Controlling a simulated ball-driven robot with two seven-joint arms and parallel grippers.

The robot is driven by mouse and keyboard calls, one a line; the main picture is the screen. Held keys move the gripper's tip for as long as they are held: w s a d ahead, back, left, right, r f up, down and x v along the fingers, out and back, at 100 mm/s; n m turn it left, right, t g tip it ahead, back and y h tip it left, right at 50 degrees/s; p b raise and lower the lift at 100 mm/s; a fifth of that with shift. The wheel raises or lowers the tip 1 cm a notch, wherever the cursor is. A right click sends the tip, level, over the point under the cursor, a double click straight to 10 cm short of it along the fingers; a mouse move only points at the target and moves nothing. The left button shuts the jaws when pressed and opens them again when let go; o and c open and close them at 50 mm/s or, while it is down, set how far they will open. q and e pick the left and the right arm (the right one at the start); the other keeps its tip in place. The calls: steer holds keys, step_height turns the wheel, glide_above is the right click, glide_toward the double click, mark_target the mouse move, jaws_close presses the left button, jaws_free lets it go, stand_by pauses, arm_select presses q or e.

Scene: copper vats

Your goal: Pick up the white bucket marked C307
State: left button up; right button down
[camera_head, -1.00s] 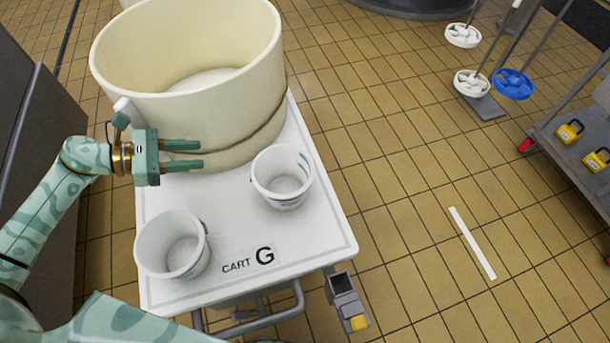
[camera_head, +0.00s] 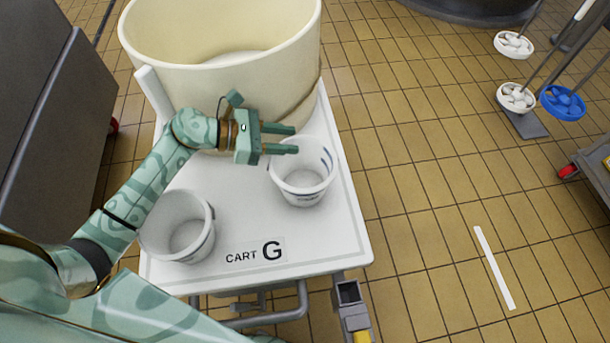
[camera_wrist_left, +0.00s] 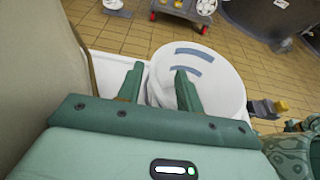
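Two white buckets stand upright on the white cart top in the head view. One bucket (camera_head: 302,186) is at the right, with blue stripes inside its rim. The other bucket (camera_head: 178,232) is at the left near edge, partly behind my left arm. No C307 marking is readable on either. My left gripper (camera_head: 296,138) is open, its fingers pointing right at the far-left rim of the right bucket. In the left wrist view, the fingers (camera_wrist_left: 158,70) are apart; one overlaps the bucket (camera_wrist_left: 222,92), the other shows left of it. Contact is unclear.
A large cream vat (camera_head: 230,82) fills the back of cart G (camera_head: 335,245), close behind my left gripper. A grey cabinet (camera_head: 60,110) stands at the left.

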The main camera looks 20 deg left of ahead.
arm_select(q)
steer(key=shift+w+d+f, duration=0.2)
steer(key=shift+w+d, duration=0.1)
steer(key=shift+d, duration=0.15)
jaws_close()
steer(key=shift+s+f, duration=0.15)
steer(key=shift+f, duration=0.05)
stand_by(0.9)
